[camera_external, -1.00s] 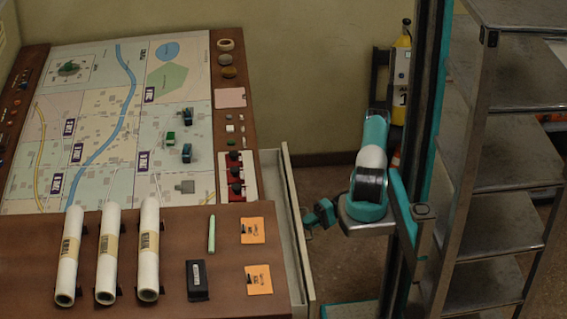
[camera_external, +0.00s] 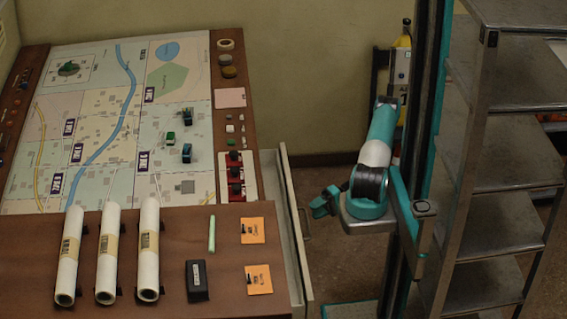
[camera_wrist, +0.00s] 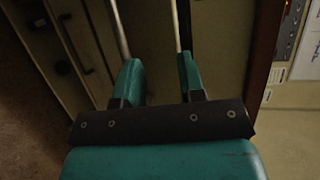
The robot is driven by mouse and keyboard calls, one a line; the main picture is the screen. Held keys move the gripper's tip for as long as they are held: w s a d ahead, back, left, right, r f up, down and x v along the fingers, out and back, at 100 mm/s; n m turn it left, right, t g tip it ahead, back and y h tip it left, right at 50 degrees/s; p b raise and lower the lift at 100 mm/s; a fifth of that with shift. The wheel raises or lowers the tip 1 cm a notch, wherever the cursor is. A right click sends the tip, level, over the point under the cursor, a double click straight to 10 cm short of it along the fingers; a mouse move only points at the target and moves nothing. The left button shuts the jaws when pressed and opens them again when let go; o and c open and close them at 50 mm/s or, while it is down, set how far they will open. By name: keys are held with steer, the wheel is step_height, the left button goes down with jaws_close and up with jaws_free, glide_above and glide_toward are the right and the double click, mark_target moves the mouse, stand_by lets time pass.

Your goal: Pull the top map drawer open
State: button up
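The top map drawer (camera_external: 297,235) stands partly open along the right side of the map console in the external view. A strip of its inside shows between the console edge and its front panel. A small handle (camera_external: 306,222) is on the outer face of the front. My gripper (camera_external: 322,207) is just right of the drawer front, apart from the handle. In the wrist view my gripper (camera_wrist: 160,80) is open, its two teal fingers apart with nothing clearly held between them. Pale edges run beyond the fingers.
The console top (camera_external: 228,220) carries a map, rolled papers (camera_external: 108,255), a black box (camera_external: 197,281) and orange cards (camera_external: 252,230). A metal shelf rack (camera_external: 500,165) stands close on the right. Floor is free between the drawer and my base.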

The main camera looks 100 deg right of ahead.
step_height(320, 180, up, 3)
steer(key=shift+f, duration=0.1)
stand_by(0.3)
step_height(320, 180, up, 12)
steer(key=a+m+g+h+p, duration=0.1)
steer(key=m+g+h+p, duration=0.4)
steer(key=g+p, duration=1.5)
steer(key=w+f+t+b, duration=0.1)
steer(key=f+t, duration=0.1)
steer(key=f, duration=0.3)
steer(key=w+f+n+t+b, duration=0.1)
steer(key=f+t, duration=0.2)
steer(key=f, duration=0.3)
steer(key=w+f+t+h+b, duration=0.1)
steer(key=f+t, duration=0.1)
steer(key=f, duration=0.4)
steer(key=shift+f+t, duration=0.25)
steer(key=shift+t, duration=0.05)
